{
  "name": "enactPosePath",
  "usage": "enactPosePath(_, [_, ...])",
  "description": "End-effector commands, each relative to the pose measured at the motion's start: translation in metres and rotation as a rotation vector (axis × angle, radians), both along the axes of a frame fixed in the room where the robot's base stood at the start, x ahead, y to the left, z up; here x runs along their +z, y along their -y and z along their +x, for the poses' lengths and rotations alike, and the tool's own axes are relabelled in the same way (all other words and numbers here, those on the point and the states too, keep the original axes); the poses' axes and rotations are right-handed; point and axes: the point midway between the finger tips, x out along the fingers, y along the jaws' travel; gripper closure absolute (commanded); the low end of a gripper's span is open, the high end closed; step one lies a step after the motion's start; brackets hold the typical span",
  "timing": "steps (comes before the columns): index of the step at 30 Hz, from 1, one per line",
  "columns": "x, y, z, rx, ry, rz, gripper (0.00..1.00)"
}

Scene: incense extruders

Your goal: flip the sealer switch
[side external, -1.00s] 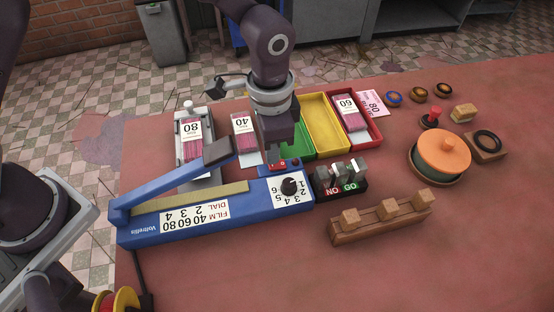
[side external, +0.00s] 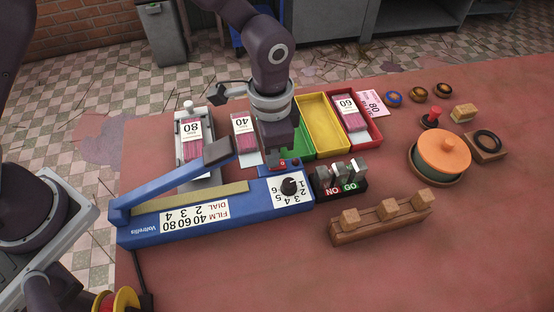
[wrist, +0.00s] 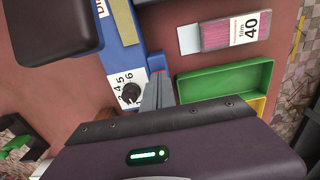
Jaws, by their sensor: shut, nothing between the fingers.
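The blue sealer (side external: 150,224) lies on the red table with its lever arm raised at an angle. Its red rocker switch (side external: 283,164) sits at the back right end, behind the black dial knob (side external: 289,186). The knob also shows in the wrist view (wrist: 131,92). My gripper (side external: 276,158) is shut and empty, pointing down with its tips right at the switch. In the wrist view the shut fingers (wrist: 158,92) cover most of the switch, with a bit of red at their tips. I cannot tell whether the tips touch it or which way it is tipped.
Green (side external: 305,147), yellow (side external: 322,125) and red (side external: 374,137) trays stand behind and right of the sealer. A NO/GO block (side external: 340,188) is close on its right. A packet marked 40 (side external: 243,124) lies behind. The front right table is clear.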

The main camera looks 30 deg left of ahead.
Motion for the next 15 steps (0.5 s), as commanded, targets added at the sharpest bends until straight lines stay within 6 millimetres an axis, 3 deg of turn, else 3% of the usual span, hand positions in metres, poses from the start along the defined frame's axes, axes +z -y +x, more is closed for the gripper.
enactPosePath(15, [-0.0017, 0.0001, 0.0001, 0.0, 0.001, -0.001, 1.0])
